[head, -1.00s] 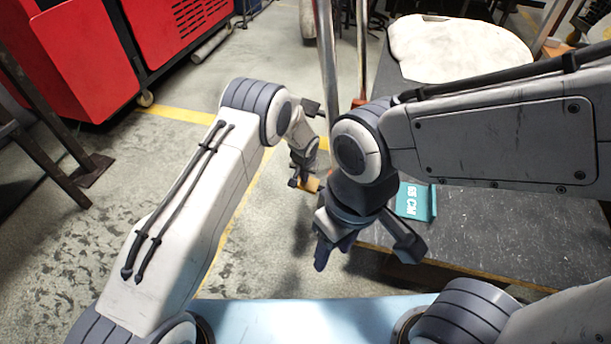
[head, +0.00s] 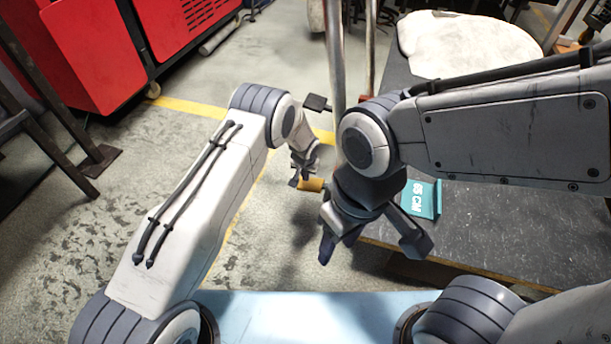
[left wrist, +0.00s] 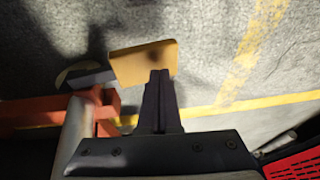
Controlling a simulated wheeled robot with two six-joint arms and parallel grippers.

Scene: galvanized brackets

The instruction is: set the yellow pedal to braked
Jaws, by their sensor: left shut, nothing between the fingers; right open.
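The yellow pedal (head: 311,185) shows in the head view as a small block just right of my left gripper's tip. In the left wrist view it is a flat yellow plate (left wrist: 143,63) straight ahead of the fingers. My left gripper (head: 295,178) is shut with nothing in it, low by the pedal. Its closed fingertips (left wrist: 159,75) overlap the plate's lower right edge in the wrist view; I cannot tell whether they touch it. My right gripper (head: 368,250) is open and empty, in front of the dark table. The pedal's mount is mostly hidden in the head view.
An orange-red frame (left wrist: 106,112) and a grey post stand beside the pedal in the wrist view. In the head view, a metal pole (head: 335,60) rises behind my right wrist. A dark table (head: 480,225) with a teal piece (head: 421,198) fills the right. Open floor lies left.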

